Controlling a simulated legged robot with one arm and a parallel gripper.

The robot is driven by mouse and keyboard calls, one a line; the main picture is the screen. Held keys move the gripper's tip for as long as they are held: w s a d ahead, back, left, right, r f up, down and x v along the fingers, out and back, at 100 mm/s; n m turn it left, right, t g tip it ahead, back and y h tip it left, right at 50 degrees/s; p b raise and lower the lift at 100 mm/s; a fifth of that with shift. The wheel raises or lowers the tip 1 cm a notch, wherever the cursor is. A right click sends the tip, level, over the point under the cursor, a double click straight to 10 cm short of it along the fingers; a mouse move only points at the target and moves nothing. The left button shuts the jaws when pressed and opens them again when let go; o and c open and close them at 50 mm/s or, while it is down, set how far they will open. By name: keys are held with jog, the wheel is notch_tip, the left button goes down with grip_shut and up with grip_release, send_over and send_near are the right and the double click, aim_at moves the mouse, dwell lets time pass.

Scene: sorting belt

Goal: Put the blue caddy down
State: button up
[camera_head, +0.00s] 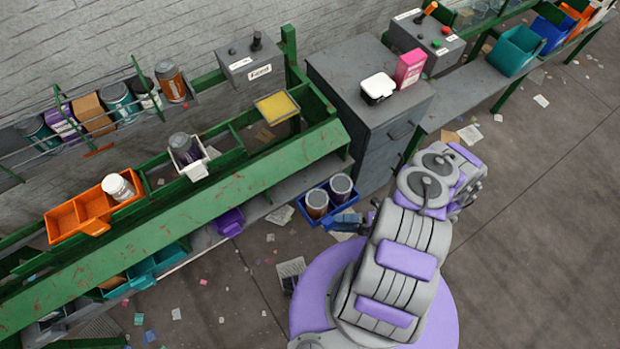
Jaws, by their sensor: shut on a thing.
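The blue caddy (325,218) holds two cans with grey lids, one with an orange-brown side (317,204) and one with a purple side (340,188). It is upright, left of my arm and just past the end of the low grey shelf. My gripper (366,219) is at the caddy's near right side, shut on its handle (347,222). My arm hides most of the gripper, and the fingertips do not show clearly. I cannot tell how far the caddy is above the floor.
A grey cabinet (375,140) stands behind the caddy. The green-framed sorting belt (180,235) runs left, with an orange caddy (66,218) and a white caddy (195,171) on it. A purple caddy (229,222) is on the low shelf. Paper scraps litter the floor; the right side is open.

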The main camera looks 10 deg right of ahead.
jog(key=w+a, duration=0.1)
jog(key=w, duration=0.2)
jog(key=w+a+b, duration=0.1)
jog(key=w+a, duration=0.1)
jog(key=w, duration=0.2)
jog(key=w+a+b, duration=0.1)
jog(key=w, duration=0.2)
jog(key=shift+w+a, duration=0.2)
jog(key=shift+a, duration=0.15)
jog(key=shift+w+d+b, duration=0.25)
jog(key=shift+w+b, duration=0.2)
jog(key=shift+w, duration=0.3)
jog(key=w, duration=0.1)
jog(key=w+a+f+b, duration=0.1)
jog(key=shift+w+f, duration=0.3)
jog(key=shift+w, duration=0.05)
jog(key=o, duration=0.8)
jog(key=shift+d, duration=0.1)
jog(key=shift+c, duration=0.2)
jog(key=o, duration=0.3)
jog(key=shift+a, duration=0.3)
